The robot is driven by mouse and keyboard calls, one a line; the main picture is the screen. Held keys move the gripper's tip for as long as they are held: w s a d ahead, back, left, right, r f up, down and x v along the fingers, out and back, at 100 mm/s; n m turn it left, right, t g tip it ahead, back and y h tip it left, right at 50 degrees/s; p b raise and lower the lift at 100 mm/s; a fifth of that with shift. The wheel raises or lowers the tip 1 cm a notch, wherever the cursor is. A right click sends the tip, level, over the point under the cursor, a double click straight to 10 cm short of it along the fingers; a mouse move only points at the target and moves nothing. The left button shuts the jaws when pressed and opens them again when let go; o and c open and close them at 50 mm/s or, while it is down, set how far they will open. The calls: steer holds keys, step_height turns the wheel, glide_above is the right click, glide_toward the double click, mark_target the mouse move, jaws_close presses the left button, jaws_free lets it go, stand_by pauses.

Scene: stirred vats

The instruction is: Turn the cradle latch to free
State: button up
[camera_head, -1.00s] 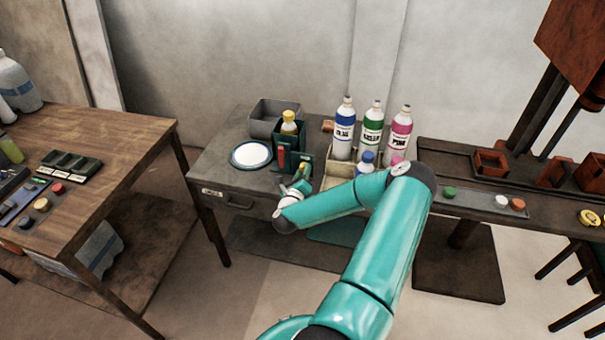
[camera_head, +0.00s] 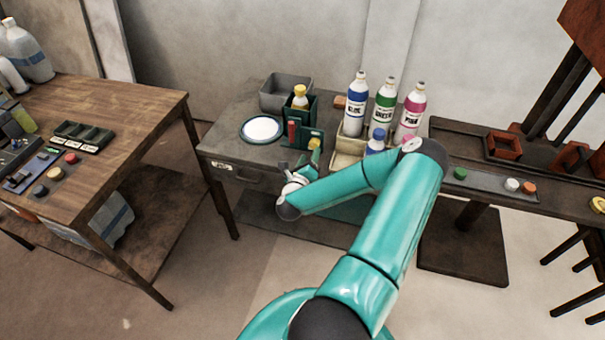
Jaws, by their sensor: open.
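A dark green cradle (camera_head: 309,129) stands on the grey bench and holds a bottle with a yellow cap (camera_head: 300,96). A red upright piece (camera_head: 292,131) shows on the cradle's front left; it may be the latch, but its setting is too small to read. My gripper (camera_head: 301,164) is open at the bench's front edge, just below and in front of the cradle in the picture. It appears empty and apart from the red piece. A small yellow and green part (camera_head: 315,150) shows close to its fingers; I cannot tell what it belongs to.
A white round dish (camera_head: 262,129) lies left of the cradle, with a grey bin (camera_head: 286,92) behind. A wooden table (camera_head: 110,125) is at left, across a floor gap.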

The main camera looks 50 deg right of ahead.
steer(key=v, duration=0.9)
steer(key=shift+a, duration=0.15)
steer(key=shift+s, duration=0.1)
